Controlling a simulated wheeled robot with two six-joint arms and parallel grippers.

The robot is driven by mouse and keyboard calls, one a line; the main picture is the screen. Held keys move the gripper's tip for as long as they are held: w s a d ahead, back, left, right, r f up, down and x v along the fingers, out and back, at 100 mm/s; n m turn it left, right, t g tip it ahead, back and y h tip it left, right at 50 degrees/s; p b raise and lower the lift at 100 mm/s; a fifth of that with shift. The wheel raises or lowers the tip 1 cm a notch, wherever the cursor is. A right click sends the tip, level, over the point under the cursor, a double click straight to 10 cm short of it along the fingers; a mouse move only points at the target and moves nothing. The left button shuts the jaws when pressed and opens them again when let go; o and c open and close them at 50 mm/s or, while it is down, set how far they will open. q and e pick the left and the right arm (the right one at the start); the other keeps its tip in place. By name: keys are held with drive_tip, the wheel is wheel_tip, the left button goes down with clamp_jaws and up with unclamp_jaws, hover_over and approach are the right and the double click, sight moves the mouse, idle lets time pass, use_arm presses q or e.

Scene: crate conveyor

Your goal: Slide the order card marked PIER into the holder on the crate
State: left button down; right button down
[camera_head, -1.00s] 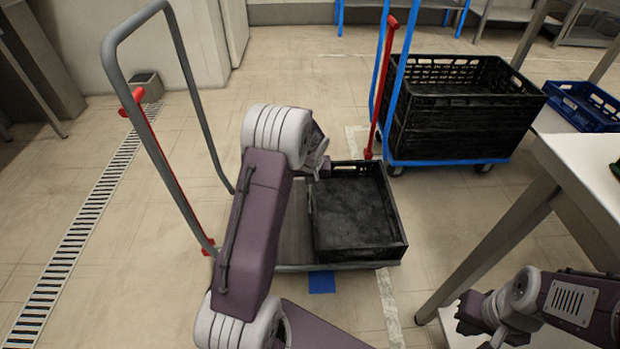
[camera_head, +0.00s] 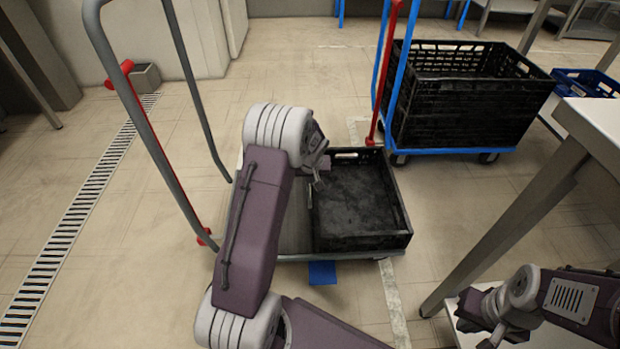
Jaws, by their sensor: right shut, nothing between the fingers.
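A shallow black crate (camera_head: 400,240) stands on the right part of a low grey trolley (camera_head: 296,225), its open top facing up. Its inside looks empty. My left gripper (camera_head: 321,165) is just past the wrist, at the crate's left rim. Most of it is hidden behind my own wrist, so I cannot tell whether it is open or holds anything. My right gripper (camera_head: 476,308) is low at the right, beside the table leg, shut and empty. I see no card marked PIER and cannot make out the holder on the crate.
A blue cart behind carries tall black crates (camera_head: 465,110). A white-topped table (camera_head: 598,122) with a grey leg stands at right, a blue crate (camera_head: 583,82) beyond it. The trolley's tall grey handle (camera_head: 140,110) rises at left. The floor by the drain grate (camera_head: 75,225) is clear.

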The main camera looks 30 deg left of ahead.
use_arm(q)
drive_tip(key=c, duration=1.6)
unclamp_jaws()
drive_tip(key=p+v, duration=0.6)
drive_tip(key=v, duration=0.3)
